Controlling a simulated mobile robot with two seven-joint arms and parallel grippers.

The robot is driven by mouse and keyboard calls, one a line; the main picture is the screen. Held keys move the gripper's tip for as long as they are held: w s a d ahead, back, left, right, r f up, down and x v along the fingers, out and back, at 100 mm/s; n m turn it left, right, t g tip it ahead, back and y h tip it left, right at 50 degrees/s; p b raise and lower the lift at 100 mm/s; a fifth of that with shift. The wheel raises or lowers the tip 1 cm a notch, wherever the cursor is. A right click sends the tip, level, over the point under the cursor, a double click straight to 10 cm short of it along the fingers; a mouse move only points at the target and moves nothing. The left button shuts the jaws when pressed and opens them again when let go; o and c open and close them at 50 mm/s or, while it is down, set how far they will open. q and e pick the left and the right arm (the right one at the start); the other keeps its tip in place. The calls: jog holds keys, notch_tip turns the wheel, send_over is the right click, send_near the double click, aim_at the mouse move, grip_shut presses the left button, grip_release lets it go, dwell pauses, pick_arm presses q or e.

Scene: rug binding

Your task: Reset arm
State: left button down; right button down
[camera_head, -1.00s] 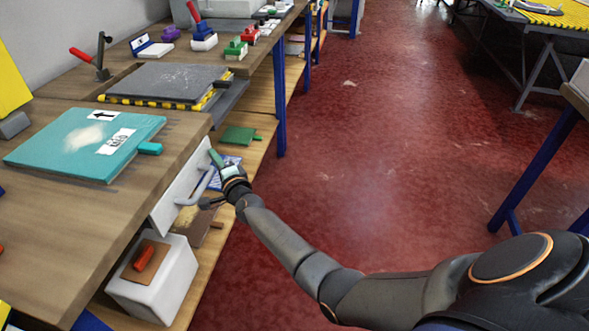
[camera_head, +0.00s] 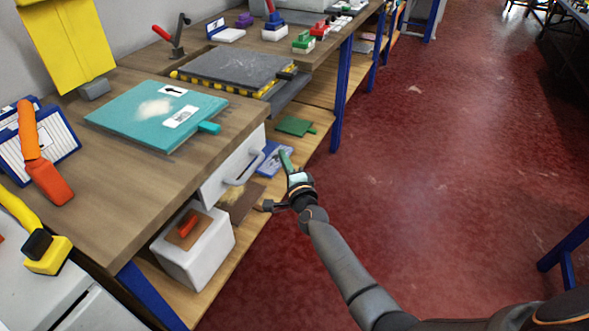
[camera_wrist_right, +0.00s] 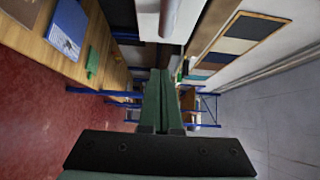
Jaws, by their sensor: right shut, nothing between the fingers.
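My right arm (camera_head: 345,262) comes in from the lower right in the head view. My right gripper (camera_head: 286,160) is shut and empty, beside the bench near the drawer handle (camera_head: 241,172), with a small gap to the handle in the picture. In the right wrist view the green fingers (camera_wrist_right: 160,100) are together with nothing between them. The white drawer (camera_head: 222,178) under the worktop looks shut. My left gripper is not in view.
A teal board (camera_head: 135,108) lies on the wooden bench (camera_head: 190,185). A white box (camera_head: 200,262) stands on the shelf below. An orange-handled tool (camera_head: 40,150) and a yellow-handled tool (camera_head: 45,252) are at left. The red floor (camera_head: 420,170) on the right is open.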

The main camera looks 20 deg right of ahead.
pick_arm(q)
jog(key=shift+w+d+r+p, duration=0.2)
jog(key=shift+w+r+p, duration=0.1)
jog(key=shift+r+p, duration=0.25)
pick_arm(e)
jog(key=shift+s+a, duration=0.15)
jog(key=shift+s, duration=2.7)
